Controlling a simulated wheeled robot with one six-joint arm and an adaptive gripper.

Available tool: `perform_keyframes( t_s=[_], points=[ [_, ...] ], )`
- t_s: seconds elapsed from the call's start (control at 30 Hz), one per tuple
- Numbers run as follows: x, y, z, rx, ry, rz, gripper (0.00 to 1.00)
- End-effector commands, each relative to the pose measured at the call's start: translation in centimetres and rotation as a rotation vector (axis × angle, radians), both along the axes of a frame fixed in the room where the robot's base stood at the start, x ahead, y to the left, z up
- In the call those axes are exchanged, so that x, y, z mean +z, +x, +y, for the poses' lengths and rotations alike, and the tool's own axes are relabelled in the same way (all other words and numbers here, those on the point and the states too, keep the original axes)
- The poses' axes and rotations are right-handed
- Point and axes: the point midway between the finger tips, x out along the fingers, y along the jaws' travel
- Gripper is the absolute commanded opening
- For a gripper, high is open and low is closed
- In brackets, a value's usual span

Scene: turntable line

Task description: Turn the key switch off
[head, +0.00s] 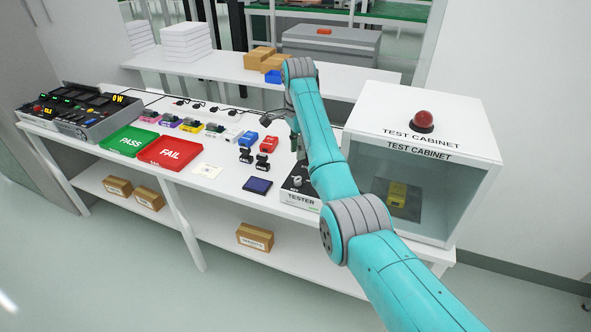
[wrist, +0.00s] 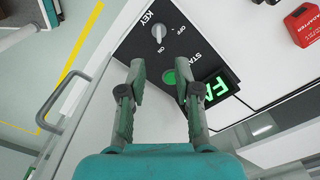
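The key switch (wrist: 158,34) is a small light-grey knob on the dark panel of the tester, near the top of the wrist view. Its KEY, OFF and ON labels are legible; its bar appears to run up and down the picture, toward ON. My gripper (wrist: 160,88) is open and empty, with its two fingers apart below the knob in the picture and not touching it. In the head view the tester (head: 299,190) stands at the front right of the bench, partly behind my arm, and the key switch is hard to make out.
A round green button (wrist: 170,77) and a lit green display (wrist: 215,88) are close to the right finger. A red adapter (wrist: 303,22) lies at the upper right. The test cabinet (head: 470,140) stands right of the tester, and a dark blue pad (head: 257,185) lies left of it.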

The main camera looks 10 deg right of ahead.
Motion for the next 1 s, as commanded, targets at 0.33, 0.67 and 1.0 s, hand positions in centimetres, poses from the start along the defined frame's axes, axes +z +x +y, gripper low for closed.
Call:
perform_keyframes(
  t_s=[0.33, 0.67, 1.0],
  points=[
    [-5.8, -0.2, 0.0, 0.001, 0.001, 0.003, 0.33],
    [-9.8, -0.1, 0.0, 0.002, 0.0, 0.001, 0.33],
    [-10.3, -0.1, 0.0, 0.002, 0.0, -0.001, 0.33]
  ],
)
